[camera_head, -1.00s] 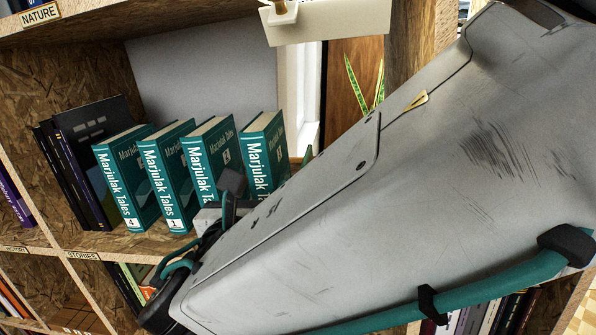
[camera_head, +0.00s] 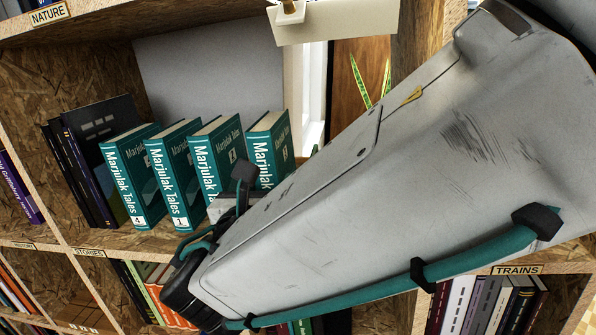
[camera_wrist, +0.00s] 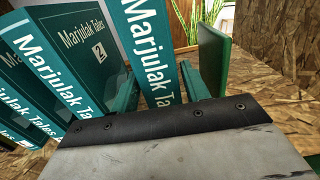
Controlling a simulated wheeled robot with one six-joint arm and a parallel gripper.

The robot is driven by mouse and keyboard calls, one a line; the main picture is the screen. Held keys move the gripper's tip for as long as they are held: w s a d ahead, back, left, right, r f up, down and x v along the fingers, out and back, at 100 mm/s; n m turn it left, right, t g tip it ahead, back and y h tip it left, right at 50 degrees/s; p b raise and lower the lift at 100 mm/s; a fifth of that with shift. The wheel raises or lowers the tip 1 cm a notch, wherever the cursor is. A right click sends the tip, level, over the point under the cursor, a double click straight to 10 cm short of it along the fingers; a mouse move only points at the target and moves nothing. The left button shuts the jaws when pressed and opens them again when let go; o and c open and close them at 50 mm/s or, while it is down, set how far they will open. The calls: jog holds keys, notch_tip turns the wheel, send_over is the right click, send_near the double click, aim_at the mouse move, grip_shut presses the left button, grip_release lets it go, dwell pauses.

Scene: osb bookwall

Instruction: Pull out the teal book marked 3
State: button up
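Several teal "Marjulak Tales" books stand in a row on the shelf. The one marked 3 (camera_head: 270,150) is the rightmost in the head view, its lower part hidden by my arm. To its left stand books 2 (camera_head: 218,155), 1 (camera_head: 175,170) and 4 (camera_head: 133,180). In the wrist view, book 2's cover (camera_wrist: 85,50) is at the left. The spine of the book beside it, apparently book 3 (camera_wrist: 150,45), stands between the fingers of my gripper (camera_wrist: 160,88). The fingers are apart, one on each side of it; firm contact cannot be told.
Dark books (camera_head: 88,165) stand left of the row. A green upright piece (camera_wrist: 211,60) stands close on the right of my gripper. Bare shelf board (camera_wrist: 265,90) lies beyond it. A white hanging sign (camera_head: 335,20) is above, and more books fill the shelf below.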

jog(key=c, duration=0.7)
jog(key=shift+s, duration=0.1)
jog(key=shift+s, duration=0.1)
jog(key=shift+s+a, duration=0.15)
jog(key=shift+s, duration=1.3)
jog(key=o, duration=1.2)
jog(key=shift+c, duration=0.7)
jog(key=shift+w, duration=0.1)
